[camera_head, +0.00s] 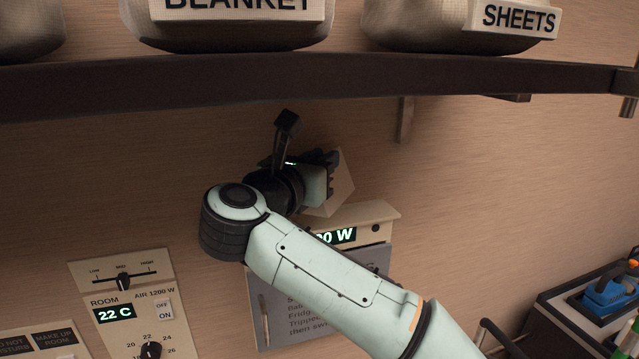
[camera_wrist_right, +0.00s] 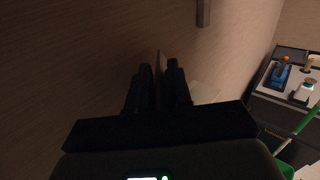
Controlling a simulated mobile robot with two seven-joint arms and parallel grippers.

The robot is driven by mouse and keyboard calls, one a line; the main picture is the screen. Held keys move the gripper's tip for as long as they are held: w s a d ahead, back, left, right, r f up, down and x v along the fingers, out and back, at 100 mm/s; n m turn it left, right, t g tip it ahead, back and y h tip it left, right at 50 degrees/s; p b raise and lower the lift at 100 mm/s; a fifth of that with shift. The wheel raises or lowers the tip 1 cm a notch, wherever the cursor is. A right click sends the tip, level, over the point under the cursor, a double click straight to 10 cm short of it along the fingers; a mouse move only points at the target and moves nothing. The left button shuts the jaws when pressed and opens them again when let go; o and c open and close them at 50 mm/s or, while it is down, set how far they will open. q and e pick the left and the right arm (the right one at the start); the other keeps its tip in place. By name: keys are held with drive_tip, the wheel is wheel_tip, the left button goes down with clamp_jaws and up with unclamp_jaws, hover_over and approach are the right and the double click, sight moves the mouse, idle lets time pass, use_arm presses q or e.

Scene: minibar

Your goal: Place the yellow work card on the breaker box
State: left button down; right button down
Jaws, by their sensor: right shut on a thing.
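My right gripper (camera_head: 326,172) is shut on a thin, flat, pale tan card (camera_head: 342,187), held tilted near the wall. In the right wrist view the card (camera_wrist_right: 158,66) shows edge-on as a thin strip between the dark fingers (camera_wrist_right: 158,88). Its printing is not visible, and its colour looks more tan than clear yellow in this light. The breaker box (camera_head: 385,211), with a lit watt display and a grey lettered front (camera_head: 372,260), is on the wall just below the card. My right arm hides much of its front. My left gripper is not in view.
A dark shelf (camera_head: 230,90) with labelled fabric bins (camera_head: 235,30) runs above my gripper. A bracket (camera_head: 405,120) hangs below it. A room-climate panel (camera_head: 140,310) is at lower left. A dark-edged unit with a blue item (camera_head: 605,297) stands at right.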

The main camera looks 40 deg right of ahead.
drive_tip(key=shift+s+f, duration=0.35)
drive_tip(key=shift+f, duration=0.1)
wheel_tip(320, 180, down, 3)
drive_tip(key=shift+s+f+b, duration=0.1)
drive_tip(key=shift+f+b, duration=0.1)
drive_tip(key=shift+b, duration=0.1)
drive_tip(key=shift+f, duration=0.15)
drive_tip(key=shift+w+f, duration=0.1)
drive_tip(key=shift+w, duration=0.3)
drive_tip(key=shift+s+f, duration=0.1)
drive_tip(key=c, duration=1)
unclamp_jaws()
drive_tip(key=shift+s, duration=0.1)
drive_tip(key=shift+c, duration=0.2)
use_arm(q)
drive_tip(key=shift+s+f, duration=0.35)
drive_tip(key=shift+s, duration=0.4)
